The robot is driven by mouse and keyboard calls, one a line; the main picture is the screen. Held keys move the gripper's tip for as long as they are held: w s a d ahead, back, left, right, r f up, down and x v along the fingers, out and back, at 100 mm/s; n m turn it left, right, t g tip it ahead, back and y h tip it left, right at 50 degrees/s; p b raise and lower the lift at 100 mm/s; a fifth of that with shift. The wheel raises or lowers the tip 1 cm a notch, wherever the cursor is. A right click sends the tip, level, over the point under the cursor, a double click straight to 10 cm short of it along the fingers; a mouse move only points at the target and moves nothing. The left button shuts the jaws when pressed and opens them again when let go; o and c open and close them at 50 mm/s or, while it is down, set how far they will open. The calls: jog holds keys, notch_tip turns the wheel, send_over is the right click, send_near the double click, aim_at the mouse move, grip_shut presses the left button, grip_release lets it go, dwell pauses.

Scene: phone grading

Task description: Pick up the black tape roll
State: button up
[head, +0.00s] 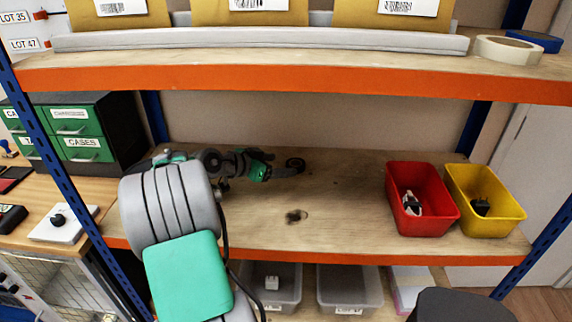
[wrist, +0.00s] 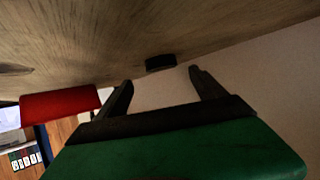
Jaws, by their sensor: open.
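The black tape roll (head: 296,163) lies on the bare wood of the middle shelf, towards the back. In the wrist view the black tape roll (wrist: 161,62) shows as a small dark shape just beyond the fingertips. My gripper (head: 284,169) reaches in from the left, low over the shelf, close beside the roll. In the wrist view my gripper (wrist: 160,76) is open, its dark fingers apart with nothing between them. The roll lies ahead of the gap, roughly in line with it. Whether a finger touches it I cannot tell.
A red bin (head: 408,222) and a yellow bin (head: 497,224) stand on the shelf's right, small items inside. Green drawers (head: 85,118) stand at left. The upper shelf's orange beam (head: 290,78) runs overhead. The shelf middle is clear except a dark mark (head: 296,216).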

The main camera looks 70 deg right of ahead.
aim_at(300, 163)
jog(key=p+x, duration=0.1)
jog(key=x, duration=0.5)
jog(key=shift+d, duration=0.4)
jog(key=shift+a, duration=0.1)
jog(key=shift+c, duration=0.2)
jog(key=c, duration=1.4)
